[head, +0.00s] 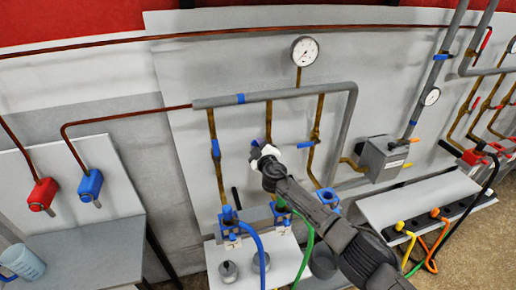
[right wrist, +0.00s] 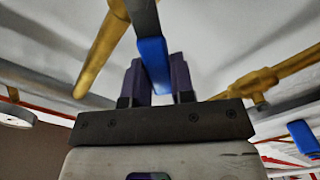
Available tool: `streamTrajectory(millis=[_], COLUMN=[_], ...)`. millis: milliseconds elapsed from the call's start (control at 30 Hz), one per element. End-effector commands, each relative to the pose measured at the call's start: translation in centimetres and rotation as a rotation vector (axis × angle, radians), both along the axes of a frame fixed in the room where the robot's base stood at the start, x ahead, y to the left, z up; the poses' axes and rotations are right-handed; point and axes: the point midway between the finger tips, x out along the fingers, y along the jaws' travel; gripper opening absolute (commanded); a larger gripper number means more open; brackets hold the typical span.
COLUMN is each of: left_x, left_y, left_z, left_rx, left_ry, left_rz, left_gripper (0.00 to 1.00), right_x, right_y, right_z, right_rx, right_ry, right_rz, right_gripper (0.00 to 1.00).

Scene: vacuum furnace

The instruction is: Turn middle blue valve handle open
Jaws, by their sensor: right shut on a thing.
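Three brass pipes hang from a grey horizontal pipe in the head view, each with a blue valve handle. The middle blue handle (head: 254,143) is mostly hidden behind my right gripper (head: 261,154). In the right wrist view the blue handle (right wrist: 152,56) stands between the two dark fingers of the right gripper (right wrist: 157,72), which is shut on it. The left blue handle (head: 215,148) hangs upright along its pipe. The right blue handle (head: 305,145) lies about level across its pipe. My left gripper is out of view.
A round gauge (head: 304,51) sits above the pipes. Below are blue fittings (head: 229,217) with blue and green hoses. A grey box (head: 384,157) is to the right. A red valve (head: 42,195) and a blue valve (head: 90,186) are on the left panel.

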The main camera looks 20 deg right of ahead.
Motion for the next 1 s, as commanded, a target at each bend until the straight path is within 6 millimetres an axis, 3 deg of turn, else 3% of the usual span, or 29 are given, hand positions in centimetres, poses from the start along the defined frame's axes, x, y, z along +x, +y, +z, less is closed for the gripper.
streamTrajectory(millis=[600, 1000], left_x=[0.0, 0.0], left_y=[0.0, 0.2], left_z=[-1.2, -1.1], left_rx=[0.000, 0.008], left_ry=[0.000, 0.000], left_rz=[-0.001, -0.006], left_gripper=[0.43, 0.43], right_x=[-0.2, -0.2], right_y=[-2.1, -2.8], right_z=[1.7, 2.0], right_rx=[0.425, 0.539], right_ry=[-0.033, -0.042], right_rz=[0.000, 0.001], right_gripper=[0.00, 0.00])
